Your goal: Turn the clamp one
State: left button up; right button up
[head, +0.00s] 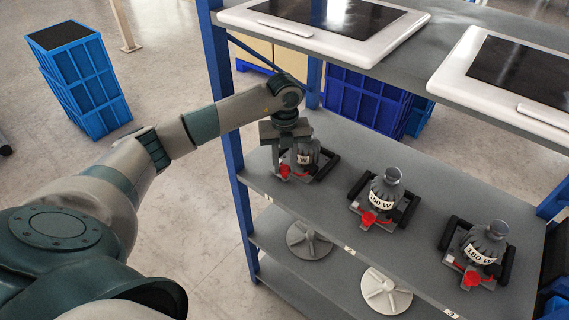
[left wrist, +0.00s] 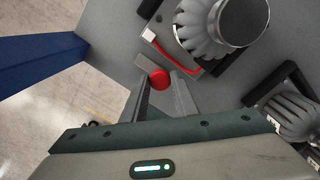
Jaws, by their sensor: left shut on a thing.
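Clamp one (head: 318,172) is the leftmost of three dark clamps on the middle shelf and holds a grey finned lamp (head: 307,155). In the left wrist view this lamp (left wrist: 205,38) stands upright just beyond my fingers. The clamp's red knob (left wrist: 158,79) sits between my left fingertips; a red strip (left wrist: 165,55) shows beside the lamp. My left gripper (head: 284,168) reaches down over the clamp's front left side and is shut on the red knob. It hides part of the clamp and lamp in the head view. My right gripper is not in view.
Two more clamps with lamps, marked 150 W (head: 381,196) and 160 W (head: 480,250), stand to the right. The upper shelf (head: 400,62) carries white-framed panels above them. A blue shelf post (head: 240,195) is close left of my gripper. Round discs (head: 386,291) lie below.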

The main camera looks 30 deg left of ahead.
aim_at(285, 168)
pick_arm(q)
jog(key=o, duration=1.1)
jog(key=shift+c, duration=0.2)
jog(key=shift+r, duration=0.1)
jog(key=shift+r+b, duration=0.3)
jog(key=shift+r, duration=0.2)
notch_tip(285, 168, up, 5)
jog(key=shift+r+b, duration=0.15)
jog(key=shift+b, duration=0.9)
jog(key=shift+r, duration=0.55)
